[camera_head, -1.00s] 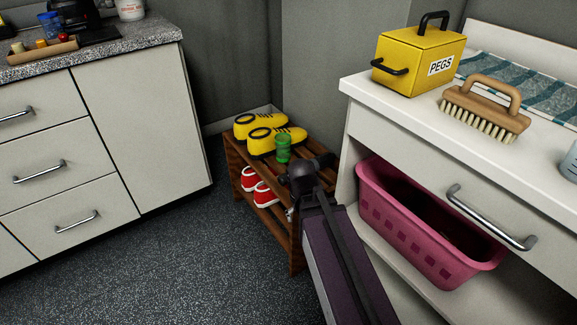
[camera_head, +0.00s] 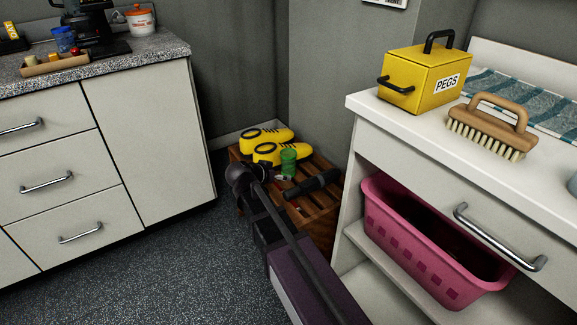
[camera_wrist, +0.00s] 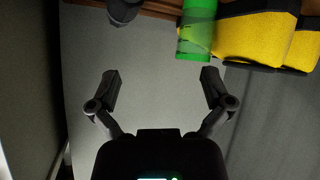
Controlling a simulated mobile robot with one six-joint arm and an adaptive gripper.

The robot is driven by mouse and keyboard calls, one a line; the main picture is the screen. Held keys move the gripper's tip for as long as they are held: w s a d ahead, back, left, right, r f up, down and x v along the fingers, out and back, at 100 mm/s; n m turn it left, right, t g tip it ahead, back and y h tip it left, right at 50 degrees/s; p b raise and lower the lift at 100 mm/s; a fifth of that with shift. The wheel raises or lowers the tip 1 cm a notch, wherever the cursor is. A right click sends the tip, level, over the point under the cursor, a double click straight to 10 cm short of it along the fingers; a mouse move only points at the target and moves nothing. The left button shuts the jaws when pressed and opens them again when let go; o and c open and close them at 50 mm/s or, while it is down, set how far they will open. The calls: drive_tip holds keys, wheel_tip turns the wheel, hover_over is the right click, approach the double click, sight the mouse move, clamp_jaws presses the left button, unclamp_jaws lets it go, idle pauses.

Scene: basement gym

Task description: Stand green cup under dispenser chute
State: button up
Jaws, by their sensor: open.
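The green cup (camera_head: 288,161) stands on the top of a wooden slatted rack (camera_head: 322,208), beside yellow shoes (camera_head: 268,145). In the wrist view the green cup (camera_wrist: 196,30) is at the top edge, partly cut off. My gripper (camera_wrist: 160,85) is open and empty there, its fingers apart, with the cup beyond the right finger. In the head view my dark arm reaches over the rack close to the cup; its fingers are hard to make out. A black machine (camera_head: 92,20) on the left counter may be the dispenser; its chute cannot be made out.
The speckled left counter (camera_head: 150,52) holds a wooden tray (camera_head: 55,66), a blue jar (camera_head: 64,39) and a white pot (camera_head: 140,19). On the right, a white unit (camera_head: 367,103) carries a yellow peg box (camera_head: 420,82) and a brush (camera_head: 490,130), above a pink basket (camera_head: 400,235). Floor between is clear.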

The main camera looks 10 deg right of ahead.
drive_tip(key=w+a+r+t, duration=0.1)
drive_tip(key=a, duration=0.1)
drive_tip(key=w+a+r+m+t, duration=0.1)
drive_tip(key=w+a+r, duration=0.1)
drive_tip(key=shift+w+h, duration=0.15)
drive_tip(key=shift+h, duration=0.25)
drive_tip(key=shift+d, duration=0.1)
drive_tip(key=b, duration=0.3)
approach(286, 155)
drive_tip(key=shift+s+d+r, duration=0.15)
drive_tip(key=shift+s+d, duration=0.15)
drive_tip(key=shift+d, duration=0.2)
drive_tip(key=shift+s+d+r, duration=0.15)
drive_tip(key=shift+s+d, duration=0.2)
drive_tip(key=shift+d, duration=0.2)
drive_tip(key=shift+w+d+f, duration=0.1)
drive_tip(key=shift+w+d, duration=0.2)
drive_tip(key=shift+d, duration=0.1)
drive_tip(key=shift+b+x, duration=1.15)
drive_tip(key=shift+x, duration=1.45)
drive_tip(key=shift+w+a, duration=0.1)
drive_tip(key=shift+w, duration=0.05)
